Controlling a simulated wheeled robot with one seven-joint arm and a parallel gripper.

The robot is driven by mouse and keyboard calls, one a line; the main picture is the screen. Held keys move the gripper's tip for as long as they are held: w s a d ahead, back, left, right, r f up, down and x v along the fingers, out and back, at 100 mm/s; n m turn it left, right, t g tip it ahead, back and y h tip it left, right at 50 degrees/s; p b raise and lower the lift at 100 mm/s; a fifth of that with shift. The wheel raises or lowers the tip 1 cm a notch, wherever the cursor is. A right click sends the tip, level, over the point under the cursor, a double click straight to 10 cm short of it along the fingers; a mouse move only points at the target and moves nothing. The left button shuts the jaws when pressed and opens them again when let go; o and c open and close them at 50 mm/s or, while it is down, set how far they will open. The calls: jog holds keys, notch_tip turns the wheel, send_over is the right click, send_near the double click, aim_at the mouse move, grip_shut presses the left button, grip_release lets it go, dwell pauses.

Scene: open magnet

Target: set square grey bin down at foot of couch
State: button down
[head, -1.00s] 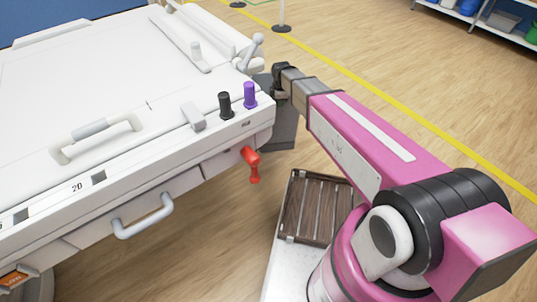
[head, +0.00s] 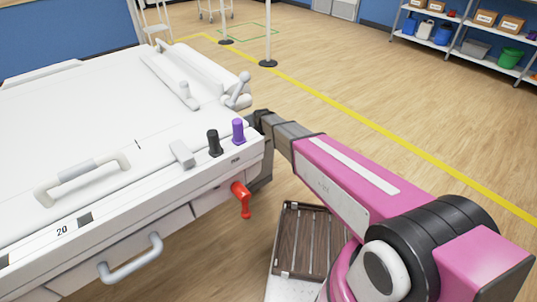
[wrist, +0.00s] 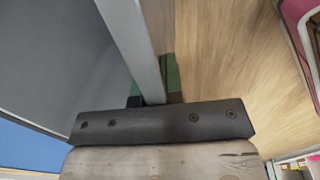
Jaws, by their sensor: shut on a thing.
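The white couch (head: 90,120) fills the left of the head view, with black and purple knobs and a red handle on its near end. My gripper (head: 262,122) is just beyond the couch's corner, partly hidden. The grey bin (head: 263,172) shows there only as a dark strip behind the couch's end; the couch hides the rest. In the wrist view, my gripper (wrist: 154,95) is shut on the bin's light rim, with green on its right side. The bin's dark grey inside (wrist: 60,55) fills the left. I cannot tell whether the bin touches the floor.
A slatted brown tray (head: 308,240) lies on a white surface below my arm. Wood floor (head: 350,85) is open to the right of the couch, crossed by a yellow line. Posts with black bases (head: 268,63) and shelves with bins (head: 475,30) stand farther back.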

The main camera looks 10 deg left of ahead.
jog(key=w+d+f, duration=0.3)
jog(key=d+f, duration=0.1)
jog(key=f, duration=0.3)
dwell(0.3)
jog(key=c, duration=1.2)
grip_release()
jog(key=shift+f, duration=0.1)
jog(key=shift+c, duration=0.2)
